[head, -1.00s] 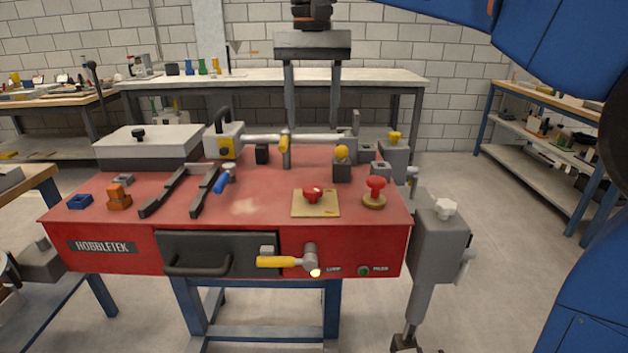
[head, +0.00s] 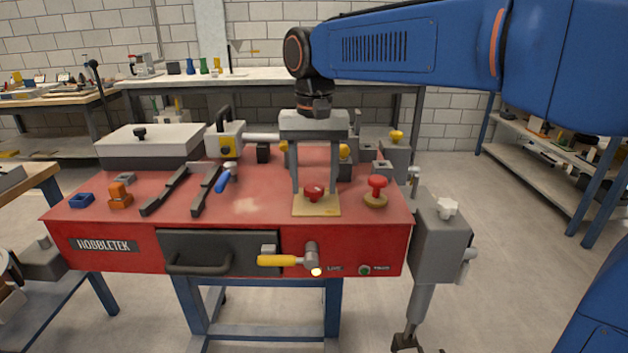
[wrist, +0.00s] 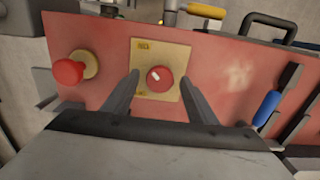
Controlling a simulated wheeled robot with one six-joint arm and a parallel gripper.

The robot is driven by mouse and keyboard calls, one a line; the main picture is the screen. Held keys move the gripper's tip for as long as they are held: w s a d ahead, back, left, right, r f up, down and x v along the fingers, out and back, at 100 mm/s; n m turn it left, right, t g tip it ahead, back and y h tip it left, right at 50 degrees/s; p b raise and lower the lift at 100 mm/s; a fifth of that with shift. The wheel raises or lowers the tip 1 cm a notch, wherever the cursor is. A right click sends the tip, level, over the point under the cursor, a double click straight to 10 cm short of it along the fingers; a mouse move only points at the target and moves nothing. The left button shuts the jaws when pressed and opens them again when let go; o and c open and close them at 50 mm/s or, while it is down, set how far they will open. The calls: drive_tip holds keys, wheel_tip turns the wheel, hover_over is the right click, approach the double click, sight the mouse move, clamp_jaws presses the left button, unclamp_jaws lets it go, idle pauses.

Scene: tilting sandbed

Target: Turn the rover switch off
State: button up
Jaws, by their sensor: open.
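A red round knob (head: 313,192), which looks like the rover switch, sits on a tan square plate (head: 327,210) on the red bench top. In the wrist view the knob (wrist: 160,83) has a short white mark, off-centre towards the upper left. The plate (wrist: 174,51) bears small yellow labels too small to read. My gripper (head: 314,187) is open and points down above the plate. In the wrist view my gripper's fingers (wrist: 160,73) lie either side of the knob, with a visible gap on each side. I cannot tell the fingertips' exact height.
A red mushroom button (head: 377,187) stands right of the plate. A yellow-topped post (head: 344,152) and a metal bar (head: 262,137) are behind. Dark rails (head: 164,191) and a blue-handled lever (head: 223,182) lie left. A yellow-handled crank (head: 277,261) projects from the front.

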drive_tip(key=shift+f, duration=0.1)
drive_tip(key=c, duration=1.1)
drive_tip(key=shift+o, duration=0.2)
drive_tip(key=shift+n, duration=0.4)
drive_tip(key=n, duration=0.8)
drive_tip(key=shift+n, duration=0.3)
drive_tip(key=n, duration=0.4)
drive_tip(key=shift+n, duration=2.2)
